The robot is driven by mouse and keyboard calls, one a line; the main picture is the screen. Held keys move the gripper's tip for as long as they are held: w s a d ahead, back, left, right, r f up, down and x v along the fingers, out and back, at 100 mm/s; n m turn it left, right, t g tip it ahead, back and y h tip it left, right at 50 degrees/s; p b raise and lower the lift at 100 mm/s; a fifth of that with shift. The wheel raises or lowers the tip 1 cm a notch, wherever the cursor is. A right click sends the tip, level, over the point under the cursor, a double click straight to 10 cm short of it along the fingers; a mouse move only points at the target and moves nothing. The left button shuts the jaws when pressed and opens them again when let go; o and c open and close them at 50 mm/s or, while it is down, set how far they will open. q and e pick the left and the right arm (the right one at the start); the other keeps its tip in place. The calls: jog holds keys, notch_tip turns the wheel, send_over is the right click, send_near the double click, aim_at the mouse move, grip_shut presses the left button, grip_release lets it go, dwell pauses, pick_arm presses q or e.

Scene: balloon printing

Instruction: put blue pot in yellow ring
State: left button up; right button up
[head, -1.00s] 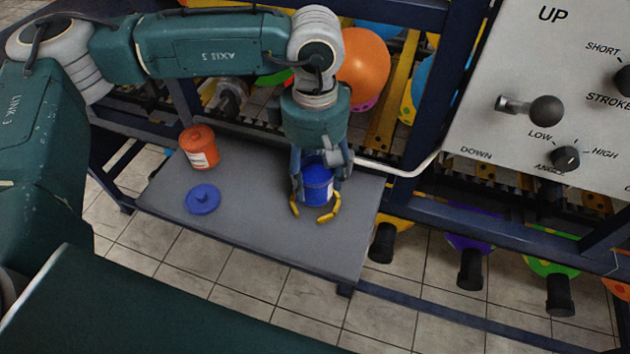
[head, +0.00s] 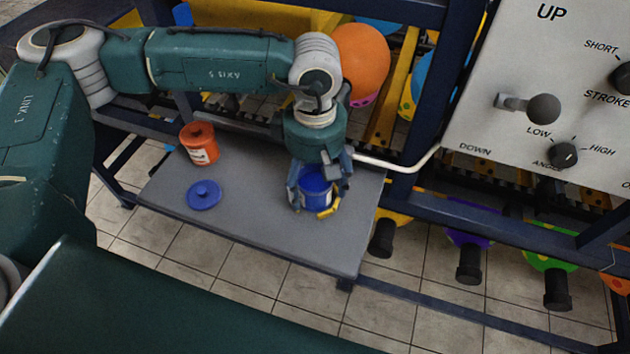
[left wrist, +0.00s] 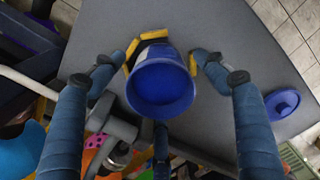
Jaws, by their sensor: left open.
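The blue pot (head: 316,186) stands upright at the right part of the grey table, and its open rim faces me in the left wrist view (left wrist: 160,88). Yellow ring pieces (head: 329,211) show at the pot's base; in the left wrist view the yellow ring (left wrist: 131,52) shows beyond the rim and to both sides. The base appears to be within the ring, but the pot hides part of it. My left gripper (head: 318,194) is open around the pot. In the left wrist view its fingers stand apart from the pot's wall.
An orange pot (head: 199,145) and a blue lid (head: 204,195) are on the left of the grey table (head: 250,225). A control panel (head: 545,95) with a lever and knobs is at the right. A white bar (head: 395,165) runs close behind the gripper. The table's front middle is clear.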

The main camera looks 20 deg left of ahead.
pick_arm(q)
jog(key=shift+r+p, duration=0.25)
jog(key=shift+p, duration=0.05)
notch_tip(320, 180, up, 12)
jog(key=b, duration=0.4)
jog(key=shift+b, duration=0.3)
